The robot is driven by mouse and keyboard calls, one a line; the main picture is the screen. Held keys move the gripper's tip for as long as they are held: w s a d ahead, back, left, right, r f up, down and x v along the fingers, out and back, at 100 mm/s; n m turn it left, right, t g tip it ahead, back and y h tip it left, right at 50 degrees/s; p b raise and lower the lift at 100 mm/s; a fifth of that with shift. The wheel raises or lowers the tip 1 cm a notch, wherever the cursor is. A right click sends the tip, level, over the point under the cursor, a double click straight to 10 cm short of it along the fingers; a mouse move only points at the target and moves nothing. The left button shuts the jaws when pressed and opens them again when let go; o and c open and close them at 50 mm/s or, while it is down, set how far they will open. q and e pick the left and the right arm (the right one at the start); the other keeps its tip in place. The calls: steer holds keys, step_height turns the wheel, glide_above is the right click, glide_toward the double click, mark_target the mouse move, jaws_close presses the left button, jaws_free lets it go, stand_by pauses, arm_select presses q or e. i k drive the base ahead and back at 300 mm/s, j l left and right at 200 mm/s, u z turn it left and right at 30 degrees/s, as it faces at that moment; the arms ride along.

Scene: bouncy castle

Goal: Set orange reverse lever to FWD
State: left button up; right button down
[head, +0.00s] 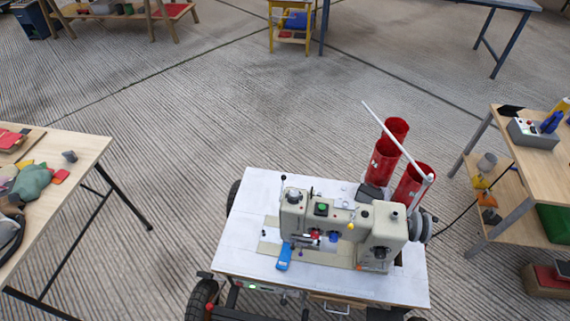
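A beige sewing machine (345,218) stands on a white-topped wheeled cart (242,235) at the lower middle of the head view. A green button (321,209) on a dark plate and a yellow knob (350,226) show on its body. A blue part (284,256) sits at its lower left. I see a tiny orange spot near the base of its right column, but I cannot make out a lever shape or any FWD marking. Neither of my grippers is in view.
Red cylinders (383,160) and a white rod (396,141) rise behind the machine. A wooden table with fabric pieces (80,143) stands left. A wooden bench (535,170) with a grey control box (533,134) stands right. The grey ribbed floor (190,130) between is clear.

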mark_target(359, 266)
steer(key=k, duration=1.4)
